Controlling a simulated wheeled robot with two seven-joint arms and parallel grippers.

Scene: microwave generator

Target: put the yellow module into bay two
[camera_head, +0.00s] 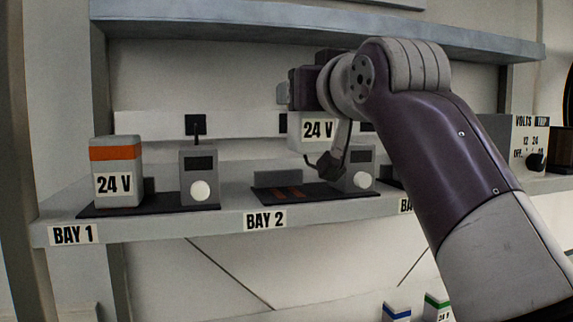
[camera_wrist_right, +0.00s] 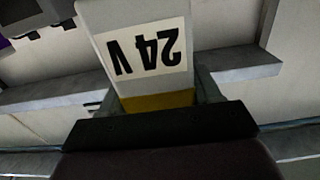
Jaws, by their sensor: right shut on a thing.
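The yellow module (camera_wrist_right: 150,50) shows in the right wrist view as a pale block with a yellow band and an upside-down 24 V label. My right gripper (camera_wrist_right: 155,103) is shut on it at the banded end. In the head view the module (camera_head: 318,130) hangs label-forward below the right gripper (camera_head: 310,98), and its yellow band is hidden there. It appears to be above bay two's dark base (camera_head: 285,193), towards its right side near the grey meter box (camera_head: 361,170). Bay two's base shows bare reddish strips. My left gripper is not in view.
Bay one holds an orange-banded 24 V module (camera_head: 117,175) beside a grey meter box (camera_head: 200,178). My right arm covers much of the third bay. A volts selector box (camera_head: 530,145) stands at the right. Blue-topped (camera_head: 397,311) and green-topped (camera_head: 437,308) modules show below the shelf.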

